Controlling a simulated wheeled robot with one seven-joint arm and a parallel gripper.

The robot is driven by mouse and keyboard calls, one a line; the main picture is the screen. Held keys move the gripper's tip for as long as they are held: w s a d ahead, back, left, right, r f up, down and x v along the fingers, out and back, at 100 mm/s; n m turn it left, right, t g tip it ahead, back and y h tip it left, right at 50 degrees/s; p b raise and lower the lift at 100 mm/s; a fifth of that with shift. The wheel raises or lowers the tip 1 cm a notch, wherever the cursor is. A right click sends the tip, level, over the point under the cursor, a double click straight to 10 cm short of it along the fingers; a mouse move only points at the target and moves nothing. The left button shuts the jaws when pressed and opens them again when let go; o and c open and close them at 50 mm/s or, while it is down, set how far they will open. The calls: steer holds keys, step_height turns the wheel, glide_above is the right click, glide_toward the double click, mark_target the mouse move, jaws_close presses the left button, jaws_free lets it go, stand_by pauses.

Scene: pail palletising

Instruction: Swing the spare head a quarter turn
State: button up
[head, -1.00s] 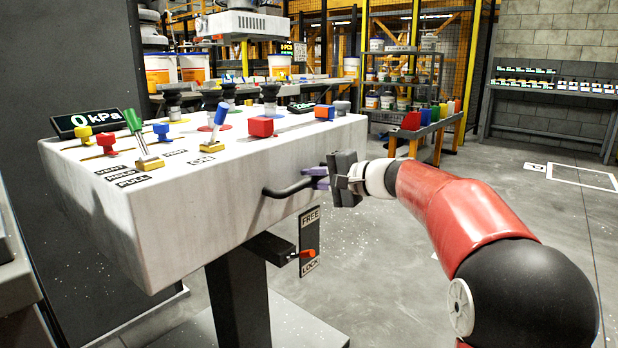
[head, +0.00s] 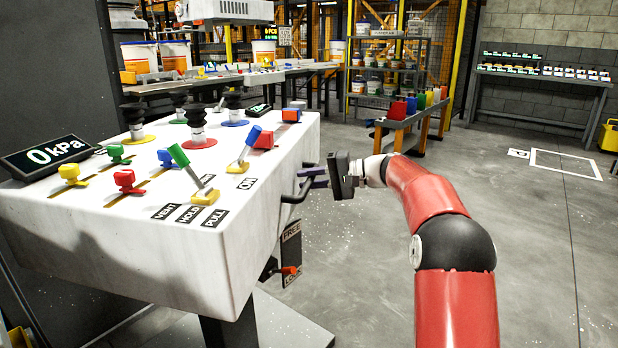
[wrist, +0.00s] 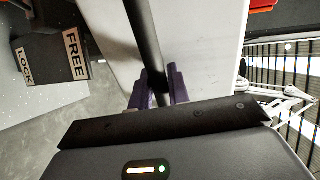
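The spare head is a big white box (head: 165,262) on a dark post, turned at an angle in the head view. Black suction cups, coloured knobs and levers stand on its top. A bent black handle (head: 291,197) sticks out from its right side. My gripper (head: 310,178) is at this handle; in the wrist view its purple fingers (wrist: 158,92) close on both sides of the black bar (wrist: 144,38). Below hangs a black plate (head: 291,247) marked FREE and LOCK, with an orange lever (head: 289,270) near the LOCK end.
A display (head: 45,157) on the head reads 0 kPa. Behind stand a conveyor with white pails (head: 174,55), a shelf (head: 385,78) of pails and a bench (head: 540,90) by the wall. A dark panel stands close at left.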

steer(key=o, duration=0.3)
steer(key=shift+o, duration=0.2)
steer(key=shift+d, duration=0.1)
steer(key=v, duration=0.7)
steer(key=shift+d, duration=0.3)
steer(key=shift+s, duration=0.15)
